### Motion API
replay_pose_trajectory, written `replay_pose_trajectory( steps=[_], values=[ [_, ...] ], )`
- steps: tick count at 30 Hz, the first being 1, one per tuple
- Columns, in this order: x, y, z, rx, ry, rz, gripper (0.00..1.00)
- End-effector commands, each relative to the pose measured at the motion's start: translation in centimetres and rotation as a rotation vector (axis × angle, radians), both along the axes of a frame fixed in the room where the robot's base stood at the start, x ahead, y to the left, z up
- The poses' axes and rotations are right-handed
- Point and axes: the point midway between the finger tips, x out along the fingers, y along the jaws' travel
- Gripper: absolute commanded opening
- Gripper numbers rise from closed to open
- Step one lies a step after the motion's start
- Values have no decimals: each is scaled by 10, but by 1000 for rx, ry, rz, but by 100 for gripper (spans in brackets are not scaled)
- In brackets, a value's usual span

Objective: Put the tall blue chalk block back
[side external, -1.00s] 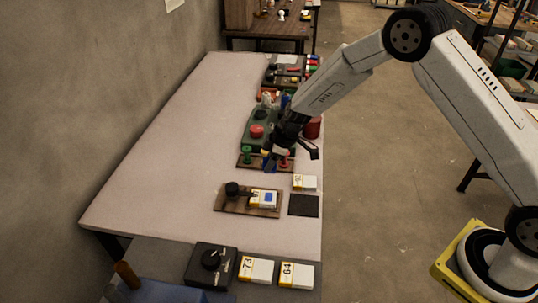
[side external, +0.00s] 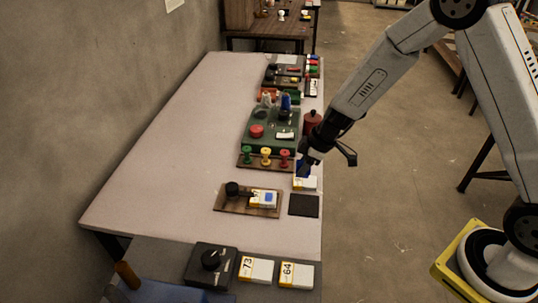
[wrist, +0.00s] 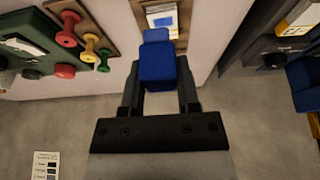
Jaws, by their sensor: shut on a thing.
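The tall blue chalk block is held upright between the two fingers of my gripper (wrist: 160,95), seen from above in the wrist view (wrist: 157,68). A narrower blue part shows just beyond it; I cannot tell whether it belongs to the same block. In the side view my gripper (side external: 305,160) is near the table's right edge, and a little blue of the block (side external: 301,169) shows below it. The block is just above or behind a white and yellow box (side external: 306,184); I cannot tell whether they touch.
A wooden board (side external: 222,207) with a black knob and a blue-labelled box lies nearer the camera. A dark square pad (side external: 304,206) lies beside it. Green, yellow and red pegs (side external: 266,155) stand behind left, before a green panel (side external: 258,144). The table's left half is clear.

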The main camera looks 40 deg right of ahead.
Motion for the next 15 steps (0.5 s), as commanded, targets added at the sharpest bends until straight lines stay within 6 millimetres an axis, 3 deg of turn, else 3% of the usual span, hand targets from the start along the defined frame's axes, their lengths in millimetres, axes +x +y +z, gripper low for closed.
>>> replay_pose_trajectory(
  steps=[8, 15],
  values=[
    [4, 0, -2, 1, 1, -2, 0],
    [27, 1, -13, -1, -1, 0, 0]
  ],
)
